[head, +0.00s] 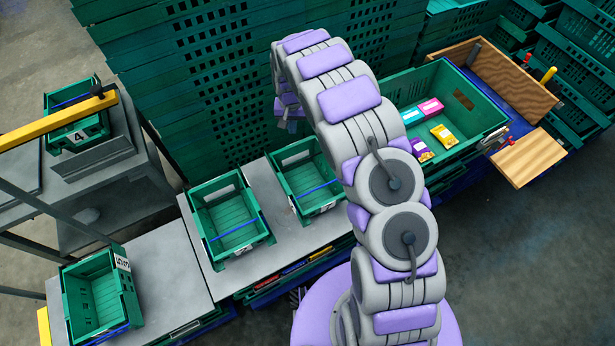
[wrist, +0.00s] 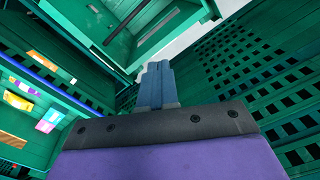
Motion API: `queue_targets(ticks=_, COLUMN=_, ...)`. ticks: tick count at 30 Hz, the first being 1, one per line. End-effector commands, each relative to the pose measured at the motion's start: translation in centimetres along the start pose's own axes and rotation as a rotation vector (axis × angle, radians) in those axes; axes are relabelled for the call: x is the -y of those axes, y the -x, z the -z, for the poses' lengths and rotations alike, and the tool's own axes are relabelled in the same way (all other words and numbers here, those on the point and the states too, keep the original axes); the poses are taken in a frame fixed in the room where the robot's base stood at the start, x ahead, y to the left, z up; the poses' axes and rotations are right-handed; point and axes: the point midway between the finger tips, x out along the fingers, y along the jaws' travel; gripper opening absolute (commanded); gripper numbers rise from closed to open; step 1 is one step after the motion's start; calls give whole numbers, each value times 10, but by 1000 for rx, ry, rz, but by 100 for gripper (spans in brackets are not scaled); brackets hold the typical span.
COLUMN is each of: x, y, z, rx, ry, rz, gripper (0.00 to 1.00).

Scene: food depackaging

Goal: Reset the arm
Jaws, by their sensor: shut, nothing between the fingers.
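My arm rises from the purple base in the head view and arches over, with its end hanging down near the wall of stacked green crates. My gripper (head: 290,122) shows small there, partly behind my arm. In the wrist view my gripper (wrist: 158,72) has its two blue-grey fingers together, with nothing between them. In the head view the fingers are clear of the small green crate below.
Two empty green crates (head: 203,191) (head: 281,167) stand on the grey table. A large green crate (head: 480,110) at right holds several coloured packets (head: 443,134). Stacked green crates (head: 150,60) wall off the back.

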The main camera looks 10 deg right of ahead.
Motion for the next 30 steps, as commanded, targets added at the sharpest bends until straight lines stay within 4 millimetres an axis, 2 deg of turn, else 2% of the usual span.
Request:
queue_targets(ticks=3, x=0, y=7, z=0, rx=1, ry=0, rz=0, gripper=0)
queue_targets(ticks=20, x=-1, y=9, z=0, rx=0, ry=0, rz=-1, gripper=0)
queue_targets(ticks=23, x=-6, y=18, z=-2, rx=-2, ry=-2, rz=-8, gripper=0)
queue_targets(ticks=30, x=-40, y=69, z=-21, rx=-2, ry=-13, rz=-41, gripper=0)
